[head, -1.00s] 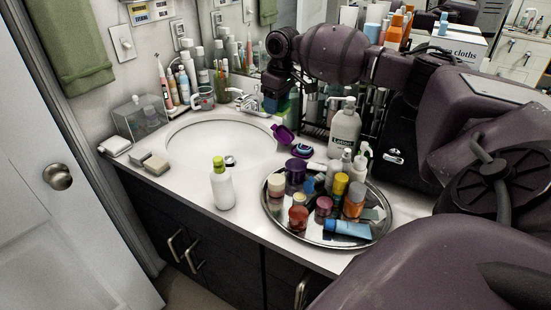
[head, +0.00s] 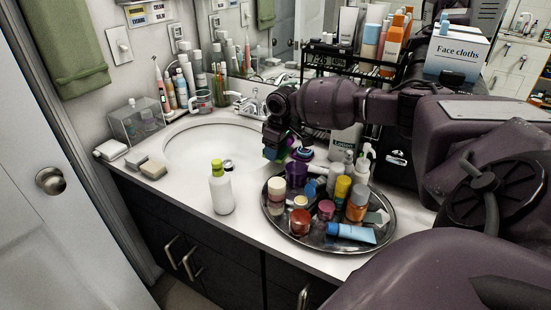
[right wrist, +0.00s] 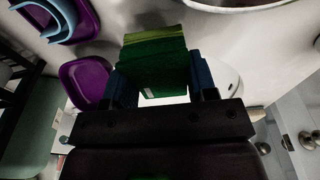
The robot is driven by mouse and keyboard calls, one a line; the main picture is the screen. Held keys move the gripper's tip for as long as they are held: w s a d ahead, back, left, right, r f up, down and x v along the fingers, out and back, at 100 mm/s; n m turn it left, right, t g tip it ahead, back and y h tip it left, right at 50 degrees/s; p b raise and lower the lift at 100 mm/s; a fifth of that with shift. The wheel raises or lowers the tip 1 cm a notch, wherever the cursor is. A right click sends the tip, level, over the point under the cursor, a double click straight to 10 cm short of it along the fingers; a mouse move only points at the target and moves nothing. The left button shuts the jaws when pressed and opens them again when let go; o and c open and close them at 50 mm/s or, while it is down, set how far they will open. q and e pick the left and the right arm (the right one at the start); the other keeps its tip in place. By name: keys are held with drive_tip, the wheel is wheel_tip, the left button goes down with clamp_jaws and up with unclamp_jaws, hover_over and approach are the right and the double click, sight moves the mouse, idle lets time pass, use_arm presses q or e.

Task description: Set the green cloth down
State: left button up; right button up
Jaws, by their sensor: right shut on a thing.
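The green cloth (right wrist: 155,60) is a folded, layered block held between the two blue fingers of my right gripper (right wrist: 163,82) in the right wrist view. White counter shows below and around it. In the head view my right gripper (head: 273,150) hangs over the counter between the sink and the round tray; its fingers are small and dark there, and the cloth is mostly hidden. I cannot tell whether the cloth touches the counter. My left gripper is out of view.
The round tray (head: 285,236) with several bottles and jars is just right of the gripper. A white bottle with a green cap (head: 220,188) stands in front of the sink (head: 205,150). A purple item (right wrist: 82,82) lies close beside the fingers. A lotion bottle (head: 345,140) stands behind.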

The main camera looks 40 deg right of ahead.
sight(280, 150)
wheel_tip(280, 150, down, 3)
drive_tip(key=shift+f, duration=0.15)
drive_tip(key=o, duration=1)
drive_tip(key=shift+r, duration=0.6)
drive_tip(key=r, duration=0.3)
drive_tip(key=s+r+p, duration=0.1)
drive_tip(key=r, duration=0.7)
drive_tip(key=shift+s+d+p, duration=0.15)
drive_tip(key=shift+d+p, duration=0.05)
drive_tip(key=shift+p, duration=0.15)
